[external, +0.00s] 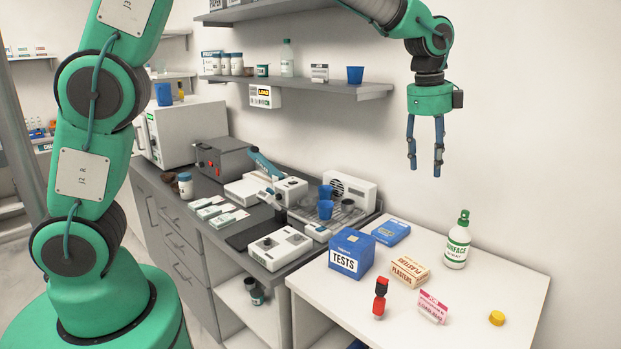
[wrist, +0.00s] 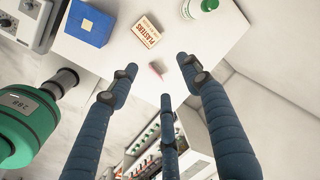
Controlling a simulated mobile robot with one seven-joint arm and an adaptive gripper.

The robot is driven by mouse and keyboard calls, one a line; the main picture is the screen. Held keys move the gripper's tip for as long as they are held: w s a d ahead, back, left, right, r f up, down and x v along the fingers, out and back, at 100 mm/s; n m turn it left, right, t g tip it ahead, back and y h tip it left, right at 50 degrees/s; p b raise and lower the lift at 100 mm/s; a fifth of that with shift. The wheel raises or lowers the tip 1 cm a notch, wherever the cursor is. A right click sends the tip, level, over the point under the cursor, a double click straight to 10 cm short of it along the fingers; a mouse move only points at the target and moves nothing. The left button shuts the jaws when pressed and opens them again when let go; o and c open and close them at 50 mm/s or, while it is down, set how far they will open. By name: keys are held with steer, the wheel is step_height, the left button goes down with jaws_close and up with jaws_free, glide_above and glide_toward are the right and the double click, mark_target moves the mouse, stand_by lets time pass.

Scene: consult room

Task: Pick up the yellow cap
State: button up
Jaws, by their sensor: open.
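The yellow cap (external: 497,318) lies on the white table (external: 520,285) near its front right part, in the external view. I cannot make it out in the wrist view. My gripper (external: 424,168) is open and empty, pointing down, high above the back of the table. It is up and to the left of the cap in the picture, well apart from it. The wrist view shows its blue fingers (wrist: 158,78) spread, with nothing between them.
Near the cap stand a pink card (external: 433,307), a red-and-black bottle (external: 380,298), a plasters box (external: 410,271) and a spray bottle (external: 457,240). A blue tests box (external: 351,254) is further left. A wall shelf (external: 345,90) is left of my gripper.

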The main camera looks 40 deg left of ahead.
steer(key=w+d+f+m+g+p, duration=0.1)
steer(key=w+d+f+m, duration=0.15)
steer(key=d+f, duration=0.35)
steer(key=w+d+f+m, duration=0.1)
steer(key=d+f+m, duration=0.25)
steer(key=d, duration=0.35)
steer(key=m+p, duration=0.2)
steer(key=m, duration=0.2)
glide_above(498, 315)
step_height(498, 315, down, 12)
steer(key=shift+d+f+g+y, duration=0.2)
steer(key=shift+d+g+y, duration=0.1)
steer(key=shift+y, duration=0.1)
step_height(498, 315, down, 8)
steer(key=shift+f, duration=0.25)
steer(key=shift+f, duration=0.15)
steer(key=shift+a+f, duration=0.15)
steer(key=shift+f, duration=1.15)
steer(key=shift+a+f, duration=0.1)
steer(key=shift+f, duration=1.15)
